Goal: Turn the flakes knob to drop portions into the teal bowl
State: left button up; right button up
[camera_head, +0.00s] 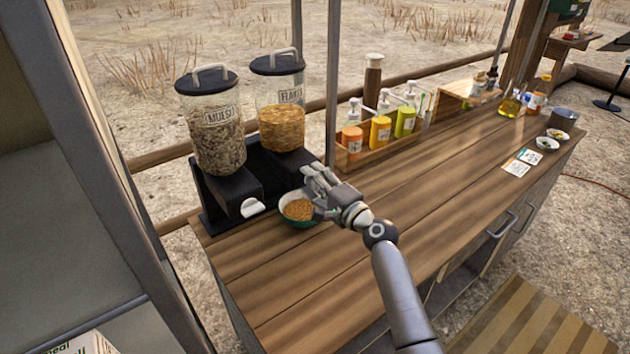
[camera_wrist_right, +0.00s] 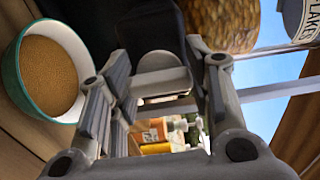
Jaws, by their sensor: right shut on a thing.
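The flakes dispenser (camera_head: 282,125) stands at the back left of the counter, a clear canister with a dark lid and golden flakes inside. Its label also shows in the right wrist view (camera_wrist_right: 301,20). My right gripper (camera_head: 318,184) is at the front of the dispenser and shut on the flakes knob (camera_wrist_right: 160,75), which it mostly hides in the head view. The teal bowl (camera_head: 284,209) sits on the counter just below and left of the gripper, holding brown-golden flakes. It also shows in the right wrist view (camera_wrist_right: 18,80). My left gripper is not in view.
The muesli dispenser (camera_head: 212,140) with its white knob (camera_head: 253,207) stands left of the flakes one. A wooden caddy (camera_head: 372,154) of bottles and a thin post (camera_head: 333,80) are behind and right. The counter's front middle is clear.

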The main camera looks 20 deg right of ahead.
jog(key=o, duration=1)
jog(key=v, duration=1.2)
dwell(0.4)
